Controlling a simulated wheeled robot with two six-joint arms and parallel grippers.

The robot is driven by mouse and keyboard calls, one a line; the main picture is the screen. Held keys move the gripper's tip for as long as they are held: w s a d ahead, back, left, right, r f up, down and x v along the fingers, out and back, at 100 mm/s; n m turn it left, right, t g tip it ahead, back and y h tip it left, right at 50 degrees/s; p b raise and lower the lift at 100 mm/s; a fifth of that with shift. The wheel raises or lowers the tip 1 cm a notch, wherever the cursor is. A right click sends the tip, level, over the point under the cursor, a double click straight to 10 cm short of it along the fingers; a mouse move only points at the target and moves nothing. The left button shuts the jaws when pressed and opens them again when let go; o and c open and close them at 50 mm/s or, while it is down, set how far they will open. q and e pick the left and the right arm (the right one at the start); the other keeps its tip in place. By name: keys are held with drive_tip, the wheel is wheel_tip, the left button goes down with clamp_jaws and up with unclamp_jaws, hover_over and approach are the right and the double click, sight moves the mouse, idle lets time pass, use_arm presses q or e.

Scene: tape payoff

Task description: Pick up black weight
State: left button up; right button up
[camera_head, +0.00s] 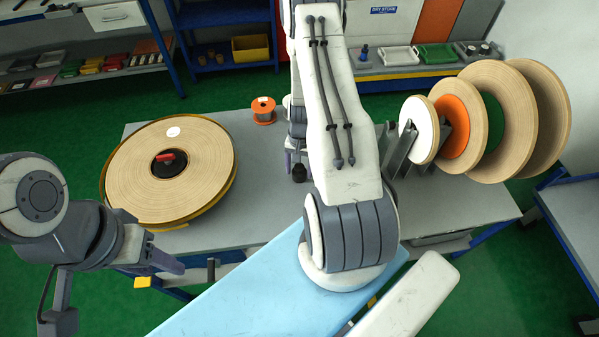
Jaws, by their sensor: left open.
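A small black weight (299,173) stands on the grey table, left of the large white link of my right arm. My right gripper (297,158) points down right at the weight, with a finger on its left side; the arm link hides much of it. I cannot tell whether its fingers touch the weight. My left gripper (165,262) is open at the table's front left edge, in front of the large tape roll and well away from the weight.
A large tan tape roll (205,160) lies on the left of the grey table (265,190). A small orange-topped spool (264,112) stands behind the weight. Several discs, one orange (460,125), stand in a rack at right. A light blue panel (270,290) is in front.

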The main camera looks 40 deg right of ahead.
clamp_jaws()
drive_tip(key=shift+r, duration=0.2)
